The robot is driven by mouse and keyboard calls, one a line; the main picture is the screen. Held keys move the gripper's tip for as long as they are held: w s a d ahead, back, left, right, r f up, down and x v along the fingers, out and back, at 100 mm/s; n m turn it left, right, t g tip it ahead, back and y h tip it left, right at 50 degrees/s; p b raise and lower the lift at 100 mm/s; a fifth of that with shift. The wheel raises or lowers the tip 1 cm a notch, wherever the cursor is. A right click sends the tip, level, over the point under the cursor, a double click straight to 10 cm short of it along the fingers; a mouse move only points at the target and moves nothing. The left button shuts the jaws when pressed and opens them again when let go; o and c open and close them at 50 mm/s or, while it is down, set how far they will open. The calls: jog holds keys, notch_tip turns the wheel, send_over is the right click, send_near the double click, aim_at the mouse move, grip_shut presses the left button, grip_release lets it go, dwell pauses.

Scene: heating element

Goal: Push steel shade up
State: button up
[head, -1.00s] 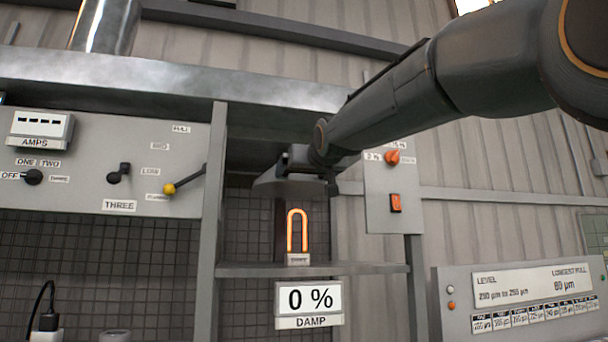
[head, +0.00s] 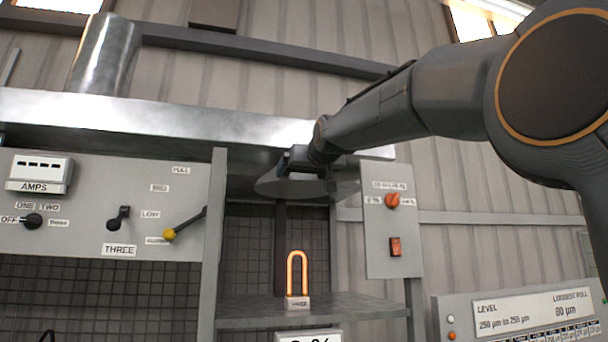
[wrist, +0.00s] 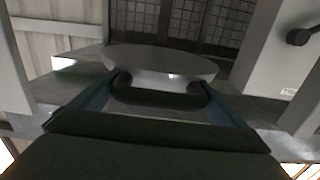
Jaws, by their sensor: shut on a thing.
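The steel shade (head: 285,188) is a grey rounded plate hanging under the metal hood, above the glowing orange U-shaped heating element (head: 297,272). There is a clear gap between them. In the wrist view the shade (wrist: 160,62) is a pale disc with a dark curved handle (wrist: 158,98) at its near edge. My gripper (head: 306,164) is at the shade's near side, partly hiding it. In the wrist view my gripper's two fingers (wrist: 160,96) are at either side of the handle, shut on it.
The element stands on a grey shelf (head: 350,309) between two posts. A yellow-tipped lever (head: 170,233) sticks out on the left. The metal hood (head: 120,112) is just above.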

jog(key=shift+s+d+r, duration=0.1)
jog(key=shift+s+r, duration=0.05)
jog(key=shift+r, duration=0.4)
jog(key=o, duration=1.2)
jog(key=shift+c, duration=0.2)
jog(key=shift+f, duration=0.1)
jog(key=shift+f, duration=0.1)
jog(key=b+v, duration=0.4)
jog(key=v, duration=0.3)
jog(key=shift+s, duration=0.4)
jog(key=shift+d, duration=0.15)
